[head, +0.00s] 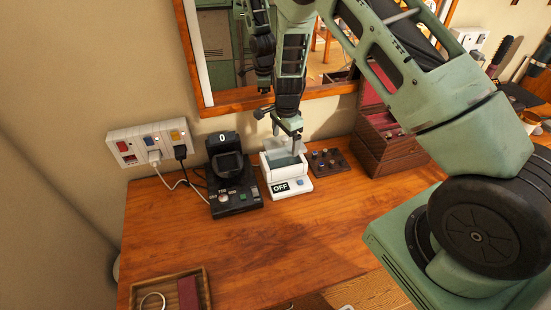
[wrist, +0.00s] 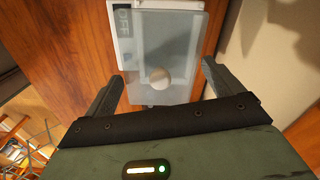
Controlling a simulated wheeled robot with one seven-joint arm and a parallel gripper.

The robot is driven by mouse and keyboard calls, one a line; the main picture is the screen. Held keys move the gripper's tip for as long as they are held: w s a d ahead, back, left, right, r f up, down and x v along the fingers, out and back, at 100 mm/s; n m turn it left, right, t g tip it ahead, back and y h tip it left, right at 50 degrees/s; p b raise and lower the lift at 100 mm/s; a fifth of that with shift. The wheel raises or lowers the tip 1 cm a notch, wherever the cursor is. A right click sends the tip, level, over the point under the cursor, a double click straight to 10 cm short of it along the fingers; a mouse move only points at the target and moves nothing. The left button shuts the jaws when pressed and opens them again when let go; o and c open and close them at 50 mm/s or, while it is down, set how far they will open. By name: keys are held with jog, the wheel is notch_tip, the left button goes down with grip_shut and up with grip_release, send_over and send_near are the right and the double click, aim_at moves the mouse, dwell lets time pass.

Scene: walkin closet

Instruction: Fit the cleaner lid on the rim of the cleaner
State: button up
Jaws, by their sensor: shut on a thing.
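The cleaner (head: 287,181) is a small white box on the wooden counter, with an open-looking top and an OFF display on its front. It shows in the wrist view (wrist: 165,5) behind the lid. The cleaner lid (wrist: 165,48) is a translucent grey panel with a round pale knob. My gripper (wrist: 163,76) is shut on the lid, one finger at each side. In the head view my gripper (head: 289,124) is above the back of the cleaner, with the lid partly hidden under it. I cannot tell whether the lid touches the rim.
A black device (head: 229,172) reading 0 stands close left of the cleaner. A dark tray of small pieces (head: 327,163) and a wooden box (head: 385,148) are to the right. A mirror (head: 222,60) rises behind. A wooden tray (head: 170,287) lies front left; the middle counter is clear.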

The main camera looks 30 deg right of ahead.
jog(key=shift+w+d+r, duration=0.1)
jog(key=shift+w+d, duration=0.15)
jog(key=shift+w, duration=0.35)
jog(key=shift+f+b, duration=1.8)
jog(key=shift+f, duration=0.7)
jog(key=shift+f+b, duration=0.4)
jog(key=shift+f, duration=0.35)
dwell(0.5)
jog(key=o, duration=0.7)
jog(key=shift+r, duration=0.15)
notch_tip(320, 180, up, 17)
jog(key=b, duration=0.3)
jog(key=shift+r, duration=0.1)
